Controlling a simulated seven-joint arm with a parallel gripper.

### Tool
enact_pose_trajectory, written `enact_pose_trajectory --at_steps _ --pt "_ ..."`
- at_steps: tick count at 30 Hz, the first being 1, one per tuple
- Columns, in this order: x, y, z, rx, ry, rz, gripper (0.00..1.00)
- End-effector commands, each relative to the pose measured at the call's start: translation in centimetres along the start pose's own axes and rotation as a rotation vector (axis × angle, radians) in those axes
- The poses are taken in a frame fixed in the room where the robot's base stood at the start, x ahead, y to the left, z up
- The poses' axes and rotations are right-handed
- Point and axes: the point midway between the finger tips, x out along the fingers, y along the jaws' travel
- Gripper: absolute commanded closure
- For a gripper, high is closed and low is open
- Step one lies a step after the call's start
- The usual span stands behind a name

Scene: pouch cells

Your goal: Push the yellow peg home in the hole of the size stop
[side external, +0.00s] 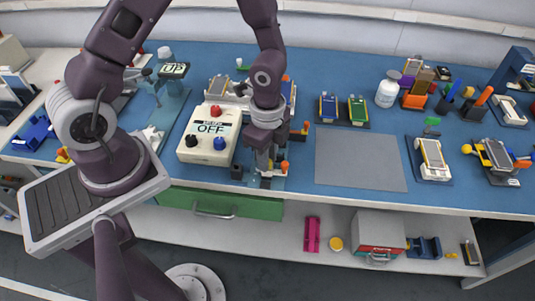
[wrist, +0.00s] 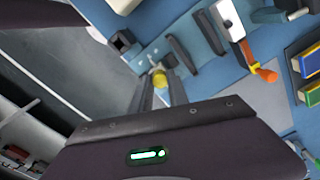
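The yellow peg (wrist: 160,79) shows in the wrist view just at the tips of my gripper (wrist: 161,88), seen end-on between the two grey fingers. Whether the fingers touch or grip it is unclear. The peg stands at a light blue plate (wrist: 147,58) with dark upright bars, which seems to be the size stop. The hole is hidden, so how deep the peg sits cannot be told. In the side view my gripper (side external: 264,172) points down at the bench's front edge, and its fingers hide most of the fixture.
A clamp with an orange handle (wrist: 266,74) stands close to the right in the wrist view. A white control box reading OFF (side external: 210,135) is left of my gripper. A grey mat (side external: 360,160) lies clear to the right. A green drawer (side external: 218,203) is below the edge.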

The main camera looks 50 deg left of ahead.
Motion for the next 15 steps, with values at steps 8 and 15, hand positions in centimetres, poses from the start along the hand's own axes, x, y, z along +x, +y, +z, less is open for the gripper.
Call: enact_pose_trajectory --at_steps 8,15 --pt "0.0 0.0 0.0 0.000 0.000 0.000 0.54" --pt "-1.4 -0.1 0.0 -0.004 0.003 -0.004 0.54"
